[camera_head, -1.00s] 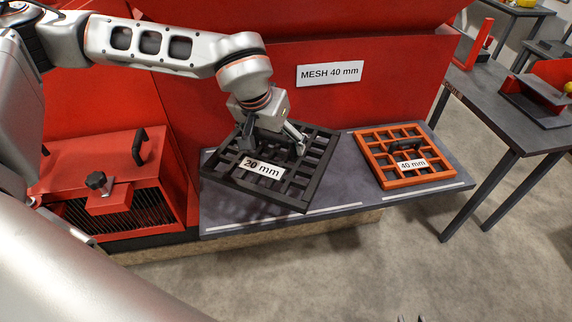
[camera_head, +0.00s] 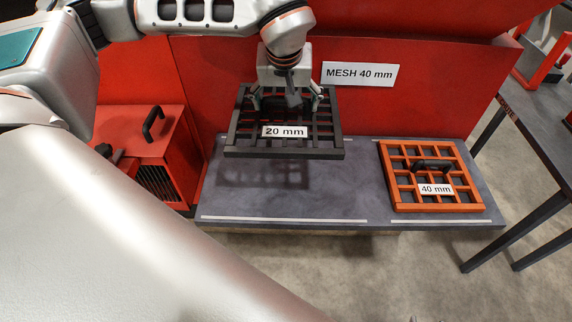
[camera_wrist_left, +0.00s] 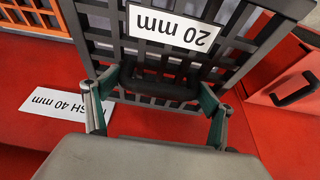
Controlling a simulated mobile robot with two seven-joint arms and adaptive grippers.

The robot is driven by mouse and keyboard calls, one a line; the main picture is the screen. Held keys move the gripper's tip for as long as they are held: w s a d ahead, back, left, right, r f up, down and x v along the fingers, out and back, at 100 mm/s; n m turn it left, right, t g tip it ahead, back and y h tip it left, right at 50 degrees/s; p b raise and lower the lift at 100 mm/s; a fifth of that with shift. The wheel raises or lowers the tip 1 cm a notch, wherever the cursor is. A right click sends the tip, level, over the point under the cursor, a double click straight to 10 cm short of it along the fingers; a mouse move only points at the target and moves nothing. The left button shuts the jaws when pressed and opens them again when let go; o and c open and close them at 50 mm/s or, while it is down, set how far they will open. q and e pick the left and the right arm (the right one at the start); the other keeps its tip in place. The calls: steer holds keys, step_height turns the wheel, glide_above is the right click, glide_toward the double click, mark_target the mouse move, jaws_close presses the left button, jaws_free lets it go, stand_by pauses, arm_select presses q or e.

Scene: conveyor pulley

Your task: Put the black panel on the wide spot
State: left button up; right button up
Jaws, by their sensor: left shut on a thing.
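The black panel (camera_head: 285,148) is a grid with a white "20 mm" label. My left gripper (camera_head: 289,100) is shut on its handle and holds it above the back of the grey shelf, near the red wall. A shadow lies on the shelf below it. In the left wrist view the black panel (camera_wrist_left: 190,62) hangs from its dark handle (camera_wrist_left: 158,84), which sits between the fingers. The wide spot seems to be the broad left part of the grey shelf (camera_head: 270,200), bare in front, with a white strip along its front edge. My right gripper is not in view.
An orange panel (camera_head: 391,165) labelled "40 mm" lies on the right part of the shelf. A "MESH 40 mm" sign (camera_head: 361,74) is on the red wall behind. A red box with a black handle (camera_head: 153,122) stands at left. A dark table (camera_head: 540,125) is at right.

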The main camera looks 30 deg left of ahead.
arm_select(q)
steer(key=shift+w+f, duration=0.1)
steer(key=shift+f, duration=9.6)
steer(key=o, duration=2.1)
steer(key=shift+f, duration=0.15)
